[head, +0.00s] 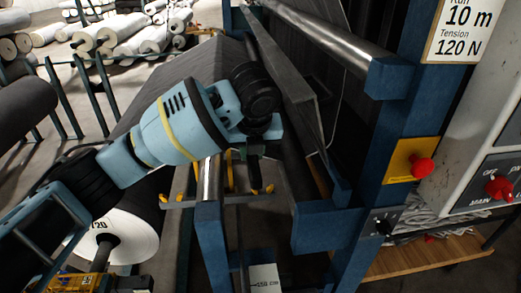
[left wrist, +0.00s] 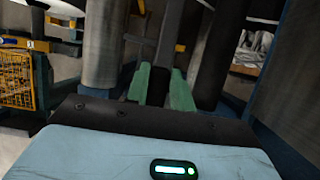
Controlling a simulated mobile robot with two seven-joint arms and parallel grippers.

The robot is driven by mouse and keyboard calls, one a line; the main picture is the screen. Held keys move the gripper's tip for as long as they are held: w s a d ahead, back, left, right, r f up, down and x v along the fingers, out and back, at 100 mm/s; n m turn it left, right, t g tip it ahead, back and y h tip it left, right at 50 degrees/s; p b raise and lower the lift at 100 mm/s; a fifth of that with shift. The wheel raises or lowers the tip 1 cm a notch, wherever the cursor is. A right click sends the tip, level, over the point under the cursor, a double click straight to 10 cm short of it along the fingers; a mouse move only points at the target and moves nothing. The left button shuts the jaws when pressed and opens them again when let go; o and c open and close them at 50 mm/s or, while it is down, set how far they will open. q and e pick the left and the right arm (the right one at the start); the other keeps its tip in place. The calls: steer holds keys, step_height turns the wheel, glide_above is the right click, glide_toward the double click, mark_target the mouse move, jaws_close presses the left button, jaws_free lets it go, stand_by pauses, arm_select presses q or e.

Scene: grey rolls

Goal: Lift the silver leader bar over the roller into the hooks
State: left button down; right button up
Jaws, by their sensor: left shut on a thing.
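My left gripper (head: 262,150) is beside the blue machine frame, below the shiny roller (head: 330,42). In the left wrist view its green fingertips (left wrist: 167,88) are shut on the leader bar (left wrist: 172,45), which looks dark grey there and runs away from the fingers. In the head view the wrist hides most of the held part. Small yellow hook-like pieces (head: 256,190) show just below the gripper; I cannot tell whether these are the hooks. The bar is not seen resting in any hook. My right gripper is not in view.
A long grey angled plate (head: 296,88) runs close to the right of my left gripper. A blue post (head: 395,140) with a red knob (head: 421,167) stands at the right. Grey rolls (head: 130,38) lie at the back left. A large roll (head: 125,235) is under my arm.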

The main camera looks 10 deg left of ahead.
arm_select(q)
steer(key=s+a, duration=0.3)
steer(key=a, duration=0.8)
steer(key=s+a, duration=0.2)
steer(key=a, duration=0.9)
step_height(320, 180, down, 16)
steer(key=shift+s+f, duration=0.15)
stand_by(1.1)
steer(key=c, duration=1.3)
jaws_free()
steer(key=shift+o, duration=0.9)
steer(key=shift+f, duration=0.1)
steer(key=shift+s, duration=0.1)
steer(key=v, duration=0.7)
steer(key=shift+r, duration=0.4)
